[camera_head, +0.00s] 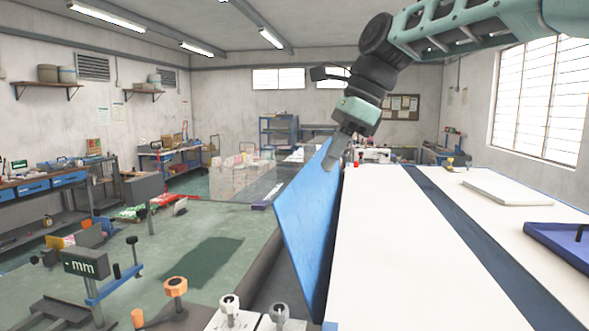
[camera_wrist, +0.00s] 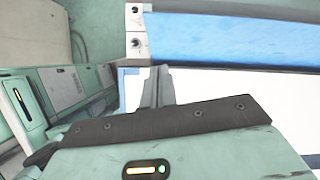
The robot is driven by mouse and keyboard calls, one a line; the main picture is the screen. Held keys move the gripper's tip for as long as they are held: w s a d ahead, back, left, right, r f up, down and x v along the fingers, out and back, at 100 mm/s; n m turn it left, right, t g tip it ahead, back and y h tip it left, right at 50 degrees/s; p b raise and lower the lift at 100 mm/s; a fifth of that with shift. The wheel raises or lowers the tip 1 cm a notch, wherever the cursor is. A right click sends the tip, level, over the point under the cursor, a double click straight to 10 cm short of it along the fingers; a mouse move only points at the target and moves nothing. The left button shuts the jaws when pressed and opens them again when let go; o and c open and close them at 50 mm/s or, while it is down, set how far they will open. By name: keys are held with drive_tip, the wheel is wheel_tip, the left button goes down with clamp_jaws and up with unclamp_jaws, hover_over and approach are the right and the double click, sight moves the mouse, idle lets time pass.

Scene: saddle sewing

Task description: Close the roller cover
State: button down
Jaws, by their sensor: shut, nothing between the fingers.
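The roller cover appears to be the blue panel (camera_head: 312,225) along the left edge of the white table (camera_head: 420,260). It stands steeply tilted, with its outer side leaning to the left over the floor. My gripper (camera_head: 334,163) is at the panel's far upper end, pointing down with its fingers together and nothing held. In the wrist view the gripper fingers (camera_wrist: 157,75) are closed beside the end of the blue panel (camera_wrist: 230,38), over the edge of the white surface (camera_wrist: 240,90). I cannot tell whether the fingers touch the panel.
A white board (camera_head: 508,188) and a blue-purple tray (camera_head: 562,245) lie on the right of the table. A dark strip (camera_head: 475,230) runs along the tabletop. Orange and white knobs (camera_head: 176,288) stand at the front.

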wheel_tip(320, 180, up, 4)
drive_tip(key=w+d+m, duration=0.2)
drive_tip(key=m, duration=0.1)
drive_tip(key=p, duration=0.4)
approach(285, 201)
wheel_tip(285, 201, down, 4)
drive_tip(key=d, duration=0.1)
drive_tip(key=shift+w+a+f+p, duration=0.1)
drive_tip(key=shift+a+f+p, duration=0.2)
drive_tip(key=shift+a+p, duration=0.45)
drive_tip(key=shift+w+a+f+p, duration=0.1)
drive_tip(key=shift+a+f+p, duration=0.25)
drive_tip(key=shift+a+p, duration=0.35)
drive_tip(key=shift+a, duration=0.15)
